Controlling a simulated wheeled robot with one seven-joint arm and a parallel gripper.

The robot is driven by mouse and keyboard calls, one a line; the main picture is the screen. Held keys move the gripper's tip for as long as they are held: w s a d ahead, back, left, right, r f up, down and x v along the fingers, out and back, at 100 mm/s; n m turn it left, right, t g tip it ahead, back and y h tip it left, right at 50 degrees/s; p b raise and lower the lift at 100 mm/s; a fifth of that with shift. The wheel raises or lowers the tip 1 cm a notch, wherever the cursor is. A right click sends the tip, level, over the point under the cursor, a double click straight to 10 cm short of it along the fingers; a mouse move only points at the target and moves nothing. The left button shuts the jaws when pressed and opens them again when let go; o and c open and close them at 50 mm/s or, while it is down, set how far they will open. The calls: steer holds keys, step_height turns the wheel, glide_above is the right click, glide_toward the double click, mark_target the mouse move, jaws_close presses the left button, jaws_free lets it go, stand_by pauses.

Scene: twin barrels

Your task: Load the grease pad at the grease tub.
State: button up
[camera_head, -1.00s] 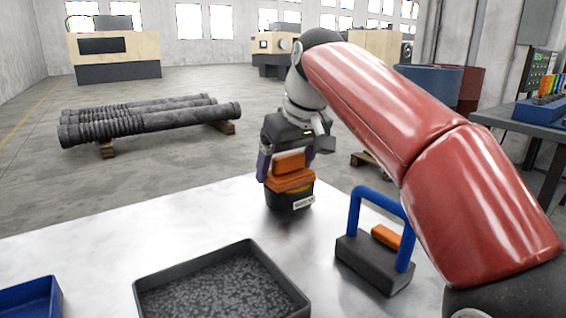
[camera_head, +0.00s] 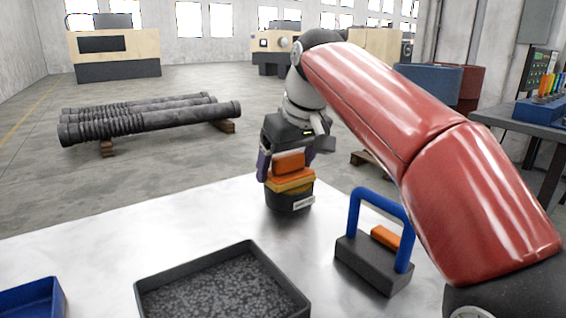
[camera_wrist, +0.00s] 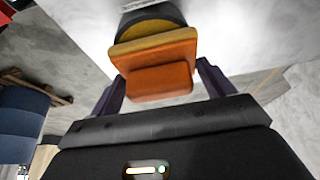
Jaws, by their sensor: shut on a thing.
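The grease pad (camera_head: 289,163) is an orange block on a wider orange plate with a yellow layer along its underside. It also shows in the wrist view (camera_wrist: 158,82). My gripper (camera_head: 291,171) points down at the table's far edge, its dark fingers shut on the pad's orange block. The grease tub (camera_head: 288,201) is a round dark container with a white label, directly below the pad. Its dark side shows beyond the pad in the wrist view (camera_wrist: 150,18). The pad hides most of the tub's opening; I cannot tell whether they touch.
On the metal table (camera_head: 130,232), a dark tray of grey granules (camera_head: 225,285) stands in front. A dark block with a blue handle (camera_head: 355,215) and an orange piece stands at right, under my arm. A blue bin (camera_head: 30,298) is at front left. The table's left-middle is clear.

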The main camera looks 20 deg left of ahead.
mark_target(287, 154)
step_height(287, 154, up, 2)
steer(key=shift+r+p, duration=0.25)
steer(key=shift+p, duration=0.3)
steer(key=shift+r, duration=2.15)
